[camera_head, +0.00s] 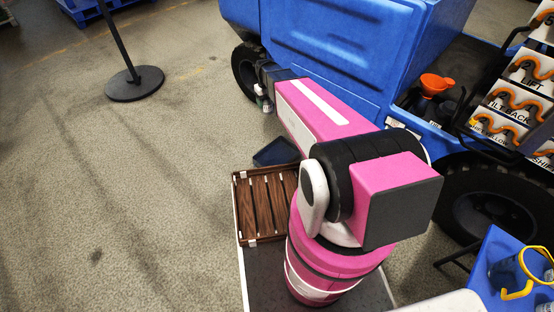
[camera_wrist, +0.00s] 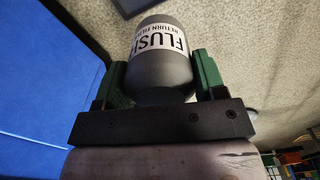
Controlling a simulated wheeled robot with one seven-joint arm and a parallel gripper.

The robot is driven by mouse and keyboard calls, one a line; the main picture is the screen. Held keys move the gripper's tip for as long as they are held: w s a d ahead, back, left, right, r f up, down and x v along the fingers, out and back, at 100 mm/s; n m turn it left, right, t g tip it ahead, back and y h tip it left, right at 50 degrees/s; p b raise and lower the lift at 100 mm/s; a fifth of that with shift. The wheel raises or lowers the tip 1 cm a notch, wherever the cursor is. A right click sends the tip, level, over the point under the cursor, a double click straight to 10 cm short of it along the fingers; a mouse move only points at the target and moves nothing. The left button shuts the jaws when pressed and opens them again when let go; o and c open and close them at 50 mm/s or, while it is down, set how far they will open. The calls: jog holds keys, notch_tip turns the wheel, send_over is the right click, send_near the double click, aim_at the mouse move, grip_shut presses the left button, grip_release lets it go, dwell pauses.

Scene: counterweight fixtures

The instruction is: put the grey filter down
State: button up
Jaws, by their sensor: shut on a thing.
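The grey filter (camera_wrist: 162,78) is a rounded canister with a white label reading "FLUSH" and "RETURN FILTER", upside down in the wrist view. My gripper (camera_wrist: 160,66) is shut on it, with one green finger pressed on each side. In the head view my gripper (camera_head: 263,96) is at the far end of my pink arm, beside the blue vehicle and above the floor. Only a small part of the held filter may show there, too small to tell clearly. The filter's far end and anything beneath it are hidden.
The blue vehicle (camera_head: 330,40) stands close to my arm, with black wheels. A brown slatted tray (camera_head: 243,205) and a dark blue bin (camera_head: 277,152) lie nearer me. A post with a round black base (camera_head: 135,84) stands left. Open floor (camera_head: 120,190) fills the left.

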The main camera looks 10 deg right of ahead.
notch_tip(320, 180, down, 17)
jog(key=s+a+n, duration=0.1)
jog(key=a+n, duration=0.1)
jog(key=n, duration=0.1)
send_over(277, 158)
jog(key=shift+f, duration=11.8)
jog(key=shift+w+f, duration=0.1)
jog(key=shift+f, duration=0.05)
jog(key=o, duration=1.2)
